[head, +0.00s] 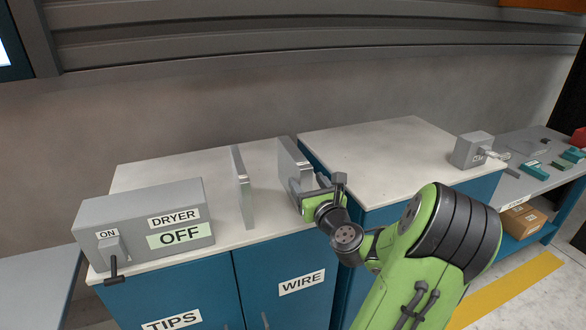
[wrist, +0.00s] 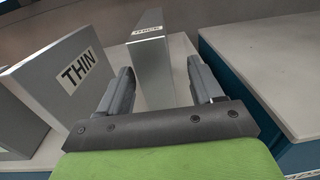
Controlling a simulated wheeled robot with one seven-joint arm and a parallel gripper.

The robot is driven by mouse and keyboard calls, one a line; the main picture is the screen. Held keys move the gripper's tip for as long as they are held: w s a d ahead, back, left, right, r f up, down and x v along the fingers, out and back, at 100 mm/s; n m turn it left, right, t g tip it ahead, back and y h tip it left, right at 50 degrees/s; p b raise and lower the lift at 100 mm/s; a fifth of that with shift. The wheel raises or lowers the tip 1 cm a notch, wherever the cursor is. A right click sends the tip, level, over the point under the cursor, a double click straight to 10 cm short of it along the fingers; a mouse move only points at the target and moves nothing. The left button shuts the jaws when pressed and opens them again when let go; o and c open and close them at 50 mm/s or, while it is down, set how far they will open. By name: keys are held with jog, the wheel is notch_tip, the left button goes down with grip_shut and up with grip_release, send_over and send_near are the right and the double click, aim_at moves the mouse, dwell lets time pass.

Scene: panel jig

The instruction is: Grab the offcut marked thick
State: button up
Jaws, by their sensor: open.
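The offcut marked THICK (wrist: 156,75) is a grey slab standing upright ahead of my gripper in the wrist view, its label on the top edge. In the head view it is the right-hand slab (head: 289,157), partly hidden behind my gripper (head: 309,184). My gripper (wrist: 161,66) is open, with one finger to each side of the slab's near end as seen from the wrist. I cannot tell how far the fingers reach along it. The offcut marked THIN (wrist: 65,85) stands upright to the left; it also shows in the head view (head: 243,187).
A grey dryer box (head: 145,225) with a lever stands at the left of the white-topped cabinet (head: 265,218). A second worktop (head: 390,150) adjoins on the right, mostly bare, with a small grey box (head: 473,151) at its far right.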

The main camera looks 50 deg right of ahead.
aim_at(293, 173)
jog(key=x, duration=0.5)
jog(key=shift+w, duration=0.4)
jog(key=shift+s+a, duration=0.1)
jog(key=shift+s, duration=0.05)
jog(key=shift+c, duration=0.5)
grip_shut()
